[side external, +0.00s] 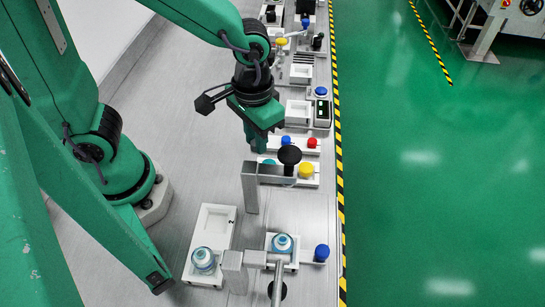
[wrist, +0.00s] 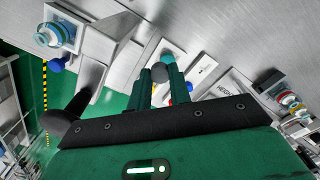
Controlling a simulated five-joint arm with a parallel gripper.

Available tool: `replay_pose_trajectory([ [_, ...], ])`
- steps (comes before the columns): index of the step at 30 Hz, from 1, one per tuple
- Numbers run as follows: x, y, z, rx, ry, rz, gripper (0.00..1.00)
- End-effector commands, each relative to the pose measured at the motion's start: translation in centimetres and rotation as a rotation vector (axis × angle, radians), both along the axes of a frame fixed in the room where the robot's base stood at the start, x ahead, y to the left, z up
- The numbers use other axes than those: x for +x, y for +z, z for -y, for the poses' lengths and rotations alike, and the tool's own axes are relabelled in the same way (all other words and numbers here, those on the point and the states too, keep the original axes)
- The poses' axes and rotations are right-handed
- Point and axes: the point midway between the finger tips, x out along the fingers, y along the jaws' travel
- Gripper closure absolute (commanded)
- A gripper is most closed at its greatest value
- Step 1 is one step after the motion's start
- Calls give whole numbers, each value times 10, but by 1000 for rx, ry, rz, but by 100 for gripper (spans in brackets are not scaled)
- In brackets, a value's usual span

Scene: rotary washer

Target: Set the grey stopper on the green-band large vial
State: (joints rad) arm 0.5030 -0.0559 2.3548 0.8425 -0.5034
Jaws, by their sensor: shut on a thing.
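A grey stopper (wrist: 158,72) is held between the two finger tips of my gripper (wrist: 161,88) in the wrist view. In the side view my gripper (side external: 260,138) points down above the bench, and the stopper cannot be made out there. One capped, blue-tinted large vial (side external: 282,243) stands in a white holder at the lower middle. A similar vial (side external: 204,260) stands at the near end of a white tray. Both are well apart from my gripper. Their band colours are too small to tell in the side view. A banded vial (wrist: 50,35) shows at the wrist view's upper left.
A black round knob (side external: 289,155) and grey metal posts (side external: 250,187) stand close to my gripper. Blue (side external: 286,141), red (side external: 312,143) and yellow (side external: 306,170) knobs are nearby. Another blue knob (side external: 321,253) is beside the holder. The white tray (side external: 217,217) has bare space at its far end.

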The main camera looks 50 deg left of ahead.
Motion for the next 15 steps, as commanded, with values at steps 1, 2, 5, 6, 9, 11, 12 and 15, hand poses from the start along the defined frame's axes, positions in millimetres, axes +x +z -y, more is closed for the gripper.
replay_pose_trajectory([
  [1, 0, 0, 0, 0, 0, 0, 100],
  [2, 0, 0, 0, 0, 0, 0, 100],
  [5, 0, 0, 0, 0, 0, 0, 100],
  [6, 0, 0, 0, 0, 0, 0, 100],
  [9, 0, 3, 0, 0, 0, 0, 100],
  [11, 0, 7, 0, -1, 0, 1, 100],
  [12, 1, 11, 0, -1, 0, 3, 100],
  [15, 1, 24, 0, -2, 0, 4, 100],
])
